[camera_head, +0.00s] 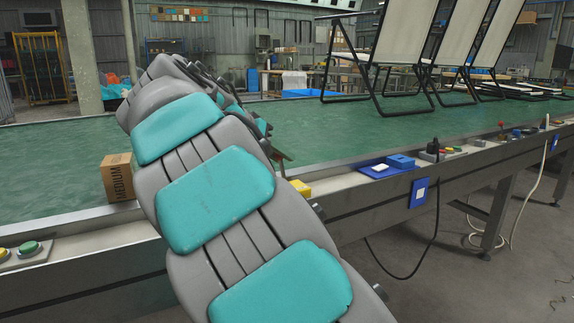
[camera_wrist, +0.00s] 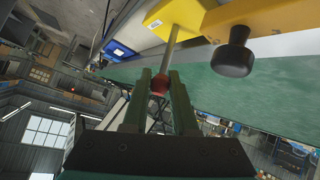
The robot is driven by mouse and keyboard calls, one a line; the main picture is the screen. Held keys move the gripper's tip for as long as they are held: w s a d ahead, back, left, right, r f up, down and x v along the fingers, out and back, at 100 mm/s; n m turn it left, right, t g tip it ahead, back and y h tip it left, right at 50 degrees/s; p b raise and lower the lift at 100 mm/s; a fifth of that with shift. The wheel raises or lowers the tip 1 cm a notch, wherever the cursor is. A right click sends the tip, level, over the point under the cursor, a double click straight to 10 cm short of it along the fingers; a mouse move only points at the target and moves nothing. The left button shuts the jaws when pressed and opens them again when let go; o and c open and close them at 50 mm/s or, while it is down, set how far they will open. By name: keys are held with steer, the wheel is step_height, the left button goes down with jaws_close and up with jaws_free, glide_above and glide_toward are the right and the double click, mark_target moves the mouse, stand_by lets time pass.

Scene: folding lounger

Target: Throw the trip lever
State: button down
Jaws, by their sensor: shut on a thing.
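The trip lever is a metal rod with a red ball knob (camera_wrist: 158,84), standing out of a yellow block (camera_wrist: 172,18) in the wrist view. My gripper (camera_wrist: 160,84) has its two green fingers on either side of the red knob and is shut on it. In the head view my arm hides the lever and most of my gripper. A part of the yellow block (camera_head: 300,188) shows just right of my arm, at the bench's front edge.
A black knob (camera_wrist: 234,52) on a yellow bracket is close right of the lever. A cardboard box (camera_head: 118,179) stands left of my arm on the green bench (camera_head: 60,150). Black-framed loungers (camera_head: 410,60) stand at the back.

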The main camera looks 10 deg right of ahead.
steer(key=shift+s+a+f+t+h+b, duration=0.2)
steer(key=shift+a+t+h+b, duration=0.3)
steer(key=shift+a+h+b, duration=0.3)
steer(key=c, duration=0.7)
jaws_free()
steer(key=v, duration=0.7)
steer(key=shift+s+a+r+p, duration=0.1)
steer(key=shift+s+a+p, duration=0.1)
steer(key=shift+a+p, duration=0.15)
